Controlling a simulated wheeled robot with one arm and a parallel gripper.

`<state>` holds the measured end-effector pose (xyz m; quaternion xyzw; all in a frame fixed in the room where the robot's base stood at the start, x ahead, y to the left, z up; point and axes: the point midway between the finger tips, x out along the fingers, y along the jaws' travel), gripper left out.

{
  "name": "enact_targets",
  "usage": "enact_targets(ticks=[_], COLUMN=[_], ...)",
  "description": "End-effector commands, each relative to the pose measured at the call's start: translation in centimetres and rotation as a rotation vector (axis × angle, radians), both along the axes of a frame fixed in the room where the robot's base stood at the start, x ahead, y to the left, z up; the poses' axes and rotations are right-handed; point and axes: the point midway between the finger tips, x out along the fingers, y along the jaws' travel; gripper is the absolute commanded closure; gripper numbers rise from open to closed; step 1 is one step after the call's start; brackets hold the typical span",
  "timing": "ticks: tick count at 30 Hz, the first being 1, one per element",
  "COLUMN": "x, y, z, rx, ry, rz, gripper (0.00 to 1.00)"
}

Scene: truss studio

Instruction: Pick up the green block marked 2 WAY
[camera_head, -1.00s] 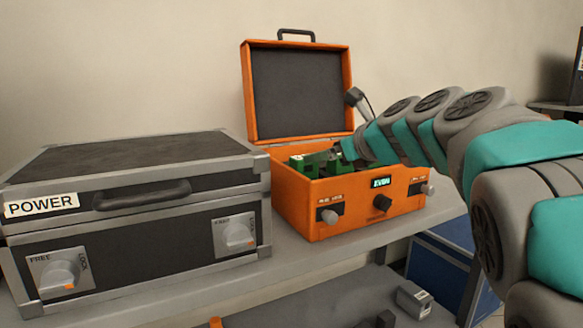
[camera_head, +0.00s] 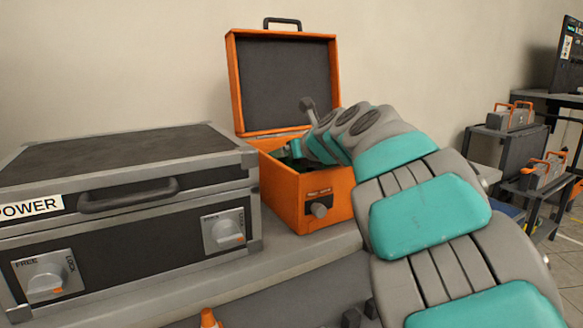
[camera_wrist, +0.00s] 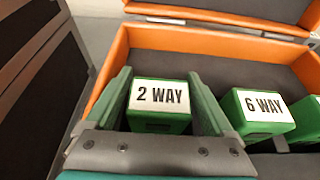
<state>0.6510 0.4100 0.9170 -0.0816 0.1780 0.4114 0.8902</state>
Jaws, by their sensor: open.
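The green block marked 2 WAY (camera_wrist: 160,106) sits inside the open orange case (camera_head: 318,191), in the wrist view's centre with its white label facing up. My gripper (camera_wrist: 163,88) is open, with one green finger on each side of the block. The fingers look close to its sides, but I cannot tell whether they touch it. In the head view my arm hides the block and most of the case's inside.
A green block marked 6 WAY (camera_wrist: 262,115) stands to the right in the case, with part of another at the right edge. The case's lid (camera_head: 284,85) stands open behind. A black POWER case (camera_head: 125,215) stands close on the left.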

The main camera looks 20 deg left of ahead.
Motion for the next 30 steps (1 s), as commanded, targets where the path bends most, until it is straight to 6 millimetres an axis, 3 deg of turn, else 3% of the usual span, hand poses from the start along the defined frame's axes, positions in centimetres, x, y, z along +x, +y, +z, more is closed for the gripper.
enact_targets(ticks=[8,30], x=[0.35,0.33], y=[0.41,0.40], z=[-0.22,-0.16], rx=[0.000,0.000], ry=[0.000,-0.002], rz=[-0.001,-0.001], gripper=[0.12,0.96])
